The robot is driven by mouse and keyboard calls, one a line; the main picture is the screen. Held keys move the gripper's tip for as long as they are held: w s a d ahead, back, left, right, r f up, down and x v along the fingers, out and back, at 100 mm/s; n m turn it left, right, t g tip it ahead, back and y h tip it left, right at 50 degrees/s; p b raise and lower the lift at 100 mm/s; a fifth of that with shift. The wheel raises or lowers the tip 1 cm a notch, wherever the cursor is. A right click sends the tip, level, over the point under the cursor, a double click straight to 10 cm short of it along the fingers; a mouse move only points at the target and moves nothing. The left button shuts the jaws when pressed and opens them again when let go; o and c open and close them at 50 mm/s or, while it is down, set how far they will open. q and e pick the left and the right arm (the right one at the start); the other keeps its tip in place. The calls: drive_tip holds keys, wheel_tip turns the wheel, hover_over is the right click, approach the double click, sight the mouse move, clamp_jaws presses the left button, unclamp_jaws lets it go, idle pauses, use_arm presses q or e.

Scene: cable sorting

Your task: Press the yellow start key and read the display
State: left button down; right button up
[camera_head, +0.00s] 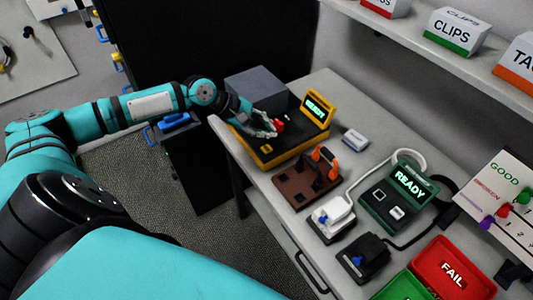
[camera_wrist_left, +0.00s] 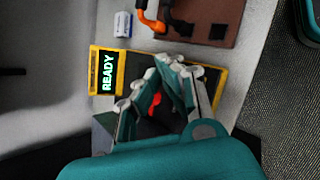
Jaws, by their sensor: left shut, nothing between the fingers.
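The yellow-framed tester (camera_head: 292,142) sits at the far end of the bench. Its raised display (camera_head: 315,107) reads READY in green; the display also shows in the left wrist view (camera_wrist_left: 108,72). A small yellow key (camera_head: 266,149) is on the tester's dark top, near its front edge. A red part (camera_head: 279,125) stands on the top beside my fingers and shows in the wrist view too (camera_wrist_left: 155,102). My left gripper (camera_head: 271,133) is shut and empty, low over the tester, close to the yellow key. I cannot tell contact. My right gripper is not in view.
A green device (camera_head: 398,197), also reading READY, and a red FAIL bin (camera_head: 452,268) lie further along the bench. A grey box (camera_head: 256,88) stands behind the gripper.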

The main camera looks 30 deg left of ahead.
sight(267, 150)
use_arm(q)
wheel_tip(267, 150, down, 3)
drive_tip(key=shift+r+b, duration=0.15)
drive_tip(key=shift+b, duration=1.05)
drive_tip(key=shift+f, duration=1)
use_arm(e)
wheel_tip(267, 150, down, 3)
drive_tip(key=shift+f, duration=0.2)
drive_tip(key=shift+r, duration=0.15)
use_arm(q)
drive_tip(key=shift+f+p, duration=0.35)
drive_tip(key=shift+p, duration=0.15)
drive_tip(key=shift+f, duration=0.1)
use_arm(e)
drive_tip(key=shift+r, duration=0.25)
